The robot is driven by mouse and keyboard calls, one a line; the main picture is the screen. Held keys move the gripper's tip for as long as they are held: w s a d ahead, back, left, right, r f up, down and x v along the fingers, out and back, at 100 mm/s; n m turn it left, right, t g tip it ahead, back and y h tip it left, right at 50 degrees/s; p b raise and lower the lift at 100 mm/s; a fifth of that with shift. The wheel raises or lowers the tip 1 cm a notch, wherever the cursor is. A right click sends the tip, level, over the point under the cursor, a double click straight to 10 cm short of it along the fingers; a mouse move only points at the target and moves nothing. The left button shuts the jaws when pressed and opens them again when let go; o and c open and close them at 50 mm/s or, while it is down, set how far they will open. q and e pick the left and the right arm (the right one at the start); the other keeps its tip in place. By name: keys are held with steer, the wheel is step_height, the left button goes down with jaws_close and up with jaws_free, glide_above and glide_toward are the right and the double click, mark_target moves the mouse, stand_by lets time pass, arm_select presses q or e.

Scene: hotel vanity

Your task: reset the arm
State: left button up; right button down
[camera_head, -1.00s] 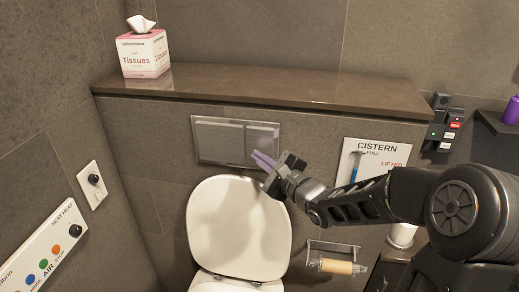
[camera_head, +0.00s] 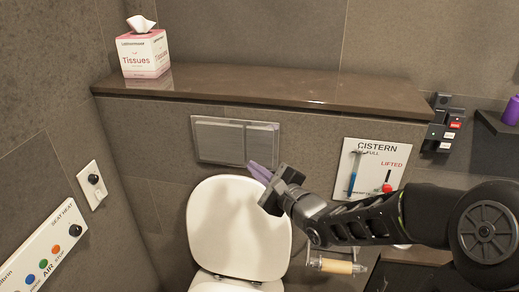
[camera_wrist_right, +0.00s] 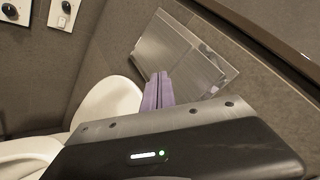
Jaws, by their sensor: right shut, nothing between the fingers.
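My right gripper (camera_head: 258,172) has purple fingers and points left, just below the flush plate and in front of the raised toilet lid. Its fingers are closed together with nothing between them; the fingers also show side by side in the right wrist view (camera_wrist_right: 158,92). The metal flush plate (camera_head: 220,141) with two buttons is on the wall behind, and it also shows in the right wrist view (camera_wrist_right: 185,45). My left gripper is not in view.
The toilet lid (camera_head: 235,225) stands up below the plate. A brown ledge (camera_head: 270,85) holds a tissue box (camera_head: 143,54). A CISTERN panel (camera_head: 372,168) and a paper roll (camera_head: 335,266) are to the right. Control panels (camera_head: 45,248) line the left wall.

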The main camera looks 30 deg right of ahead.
stand_by(0.7)
steer(key=s+a+f+n+g, duration=0.2)
steer(key=f+n, duration=0.3)
steer(key=f, duration=0.3)
steer(key=s+a+f+n+g, duration=0.1)
steer(key=a+f+n+g, duration=0.15)
steer(key=f+n, duration=0.4)
steer(key=s+a+f+n+g, duration=0.1)
steer(key=s+f+n+g, duration=0.15)
steer(key=f+n, duration=0.45)
steer(key=s+a+f+n+g, duration=0.2)
steer(key=s+a+f+g, duration=0.2)
steer(key=s+a+f, duration=0.3)
steer(key=s+a+f+n+g+y, duration=0.1)
steer(key=s+a+f+g, duration=0.4)
steer(key=s+f, duration=1)
steer(key=s+a+n, duration=0.1)
steer(key=a, duration=0.2)
steer(key=shift+f+y, duration=0.3)
steer(key=shift+f, duration=0.05)
steer(key=shift+w, duration=0.1)
